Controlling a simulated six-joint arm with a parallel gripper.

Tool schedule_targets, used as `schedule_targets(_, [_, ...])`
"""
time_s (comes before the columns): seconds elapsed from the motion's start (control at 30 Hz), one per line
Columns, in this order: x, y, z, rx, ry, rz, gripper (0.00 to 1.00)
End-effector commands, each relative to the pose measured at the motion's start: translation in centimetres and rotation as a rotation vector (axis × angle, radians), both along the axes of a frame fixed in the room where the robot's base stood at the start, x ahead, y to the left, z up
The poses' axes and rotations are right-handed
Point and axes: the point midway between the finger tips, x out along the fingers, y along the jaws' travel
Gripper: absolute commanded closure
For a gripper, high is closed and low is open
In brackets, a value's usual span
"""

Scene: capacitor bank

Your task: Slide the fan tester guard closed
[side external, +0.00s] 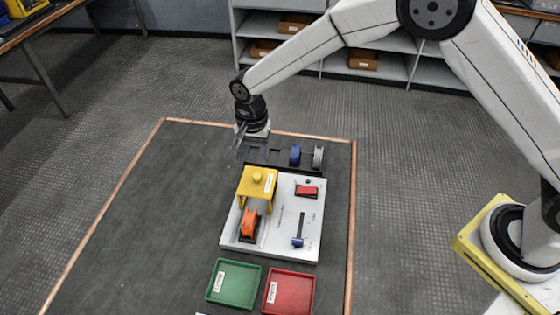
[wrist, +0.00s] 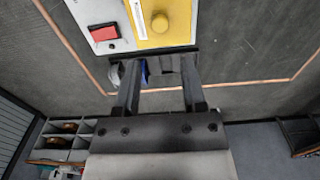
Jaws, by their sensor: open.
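The fan tester guard (side external: 257,183) is a yellow arched cover with a round knob on top, on the left half of a white panel (side external: 285,225). It stands at the back of its track, behind an orange part (side external: 249,223) in a dark seat, which is largely uncovered. The yellow guard also shows at the top of the wrist view (wrist: 173,35). My gripper (side external: 239,143) is open and empty, behind and above the guard, over the left end of a dark rack (side external: 270,154). In the wrist view its two fingers (wrist: 160,70) point toward the rack, with the guard beyond.
The rack holds a blue part (side external: 295,155) and a grey part (side external: 318,157). The panel's right half has a red switch (side external: 306,191) and a blue-handled lever (side external: 298,241). A green tray (side external: 233,284) and a red tray (side external: 289,292) lie in front. The mat's left side (side external: 145,225) is clear.

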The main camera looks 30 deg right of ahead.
Motion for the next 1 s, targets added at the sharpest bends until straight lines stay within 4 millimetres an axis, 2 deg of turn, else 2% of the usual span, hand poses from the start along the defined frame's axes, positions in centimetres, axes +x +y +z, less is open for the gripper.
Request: schedule_targets(1.0, [0.0,0.0,-6.9,0.001,-0.001,0.001,0.47])
